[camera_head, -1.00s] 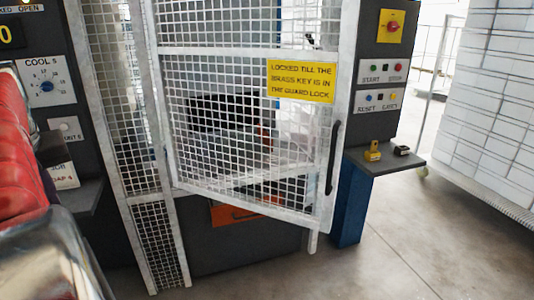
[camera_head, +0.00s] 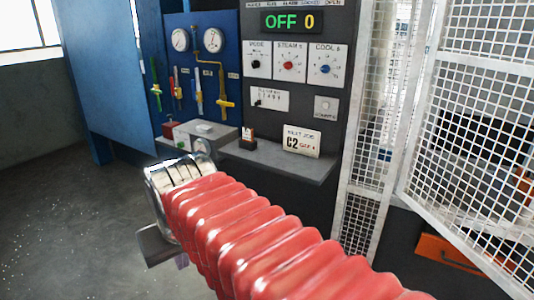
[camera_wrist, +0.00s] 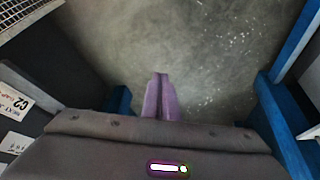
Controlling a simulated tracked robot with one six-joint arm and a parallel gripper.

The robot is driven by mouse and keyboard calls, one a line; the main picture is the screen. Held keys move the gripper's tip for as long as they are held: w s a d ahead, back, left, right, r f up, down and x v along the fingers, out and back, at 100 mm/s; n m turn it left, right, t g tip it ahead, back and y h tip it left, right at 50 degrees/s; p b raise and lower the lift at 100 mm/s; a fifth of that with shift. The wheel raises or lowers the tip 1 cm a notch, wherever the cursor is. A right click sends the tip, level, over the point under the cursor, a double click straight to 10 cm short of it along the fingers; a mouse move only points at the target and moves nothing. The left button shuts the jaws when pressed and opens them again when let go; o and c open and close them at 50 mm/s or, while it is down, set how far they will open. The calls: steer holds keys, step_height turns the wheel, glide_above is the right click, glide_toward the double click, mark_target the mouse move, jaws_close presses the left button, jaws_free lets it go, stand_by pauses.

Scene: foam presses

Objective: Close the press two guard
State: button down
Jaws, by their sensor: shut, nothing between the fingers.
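The guard (camera_head: 470,185) is a white-framed mesh door at the right of the head view. It stands ajar, its lower edge swung out from the press front. Its handle and free edge are outside the picture. My gripper (camera_head: 182,262) hangs low at the end of my red-sleeved arm, left of the guard and well apart from it.
A grey panel with dials and a display reading OFF 0 (camera_head: 290,21) stands behind my arm. Below it a grey shelf (camera_head: 280,162) juts out, with a C2 card (camera_head: 302,141). A blue panel (camera_head: 200,60) carries gauges and valves. The floor (camera_head: 70,225) at left is clear.

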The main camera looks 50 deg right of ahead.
steer(key=s+a+f+n+y, duration=0.1)
steer(key=s+a+f+n, duration=0.2)
steer(key=a, duration=0.6)
step_height(320, 180, down, 2)
steer(key=shift+s+a+f+t+y, duration=0.1)
steer(key=shift+s+a+t+y, duration=0.25)
steer(key=shift+s, duration=0.15)
